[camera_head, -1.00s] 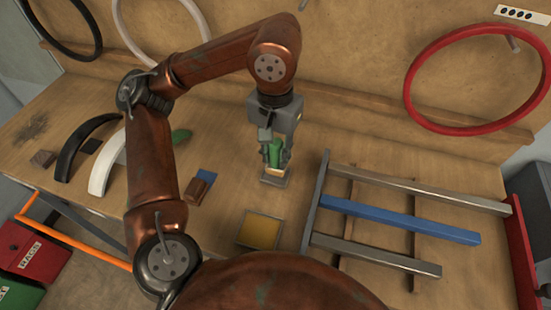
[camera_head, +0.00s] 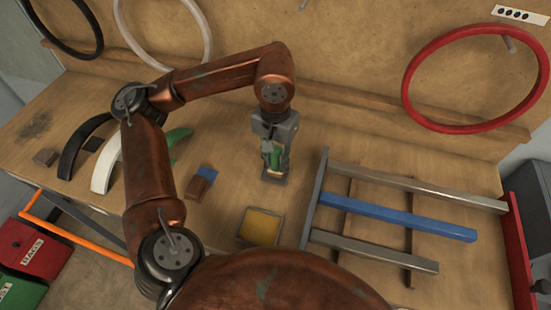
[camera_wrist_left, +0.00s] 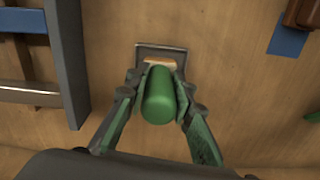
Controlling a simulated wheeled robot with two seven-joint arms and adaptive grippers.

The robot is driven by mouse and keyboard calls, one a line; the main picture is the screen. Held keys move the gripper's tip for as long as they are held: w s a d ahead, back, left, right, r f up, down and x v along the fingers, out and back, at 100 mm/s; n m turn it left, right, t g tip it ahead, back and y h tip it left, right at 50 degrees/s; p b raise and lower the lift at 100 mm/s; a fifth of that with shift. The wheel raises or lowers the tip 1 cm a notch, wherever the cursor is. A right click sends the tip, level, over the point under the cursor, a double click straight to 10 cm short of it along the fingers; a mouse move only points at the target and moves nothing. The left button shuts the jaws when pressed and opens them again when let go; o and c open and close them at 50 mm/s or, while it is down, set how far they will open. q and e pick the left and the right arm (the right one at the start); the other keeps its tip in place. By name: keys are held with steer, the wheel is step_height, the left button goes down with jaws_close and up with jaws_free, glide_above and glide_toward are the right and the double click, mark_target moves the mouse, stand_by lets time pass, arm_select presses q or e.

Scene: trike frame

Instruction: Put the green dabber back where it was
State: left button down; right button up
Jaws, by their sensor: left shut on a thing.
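The green dabber (camera_wrist_left: 159,97) is upright between the fingers of my left gripper (camera_wrist_left: 158,104) in the left wrist view. In the head view the dabber (camera_head: 271,153) shows between the fingers of my left gripper (camera_head: 274,160), low over the bench. Its pale lower end is at a small grey square holder (camera_wrist_left: 150,50). The holder (camera_head: 274,179) is also in the head view, right under the fingers. I cannot tell whether the dabber rests fully in it. My right gripper is not in view.
A yellow pad in a tray (camera_head: 261,227) is in front of the gripper. A metal frame with a blue bar (camera_head: 400,217) lies to the right. A brown block on a blue piece (camera_head: 199,183) and curved fenders (camera_head: 105,165) are to the left.

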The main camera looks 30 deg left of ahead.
arm_select(q)
steer(key=shift+f, duration=0.25)
steer(key=c, duration=1.7)
jaws_free()
steer(key=shift+r, duration=0.1)
steer(key=shift+o, duration=0.2)
steer(key=shift+r, duration=0.1)
step_height(320, 180, up, 12)
steer(key=shift+r, duration=0.1)
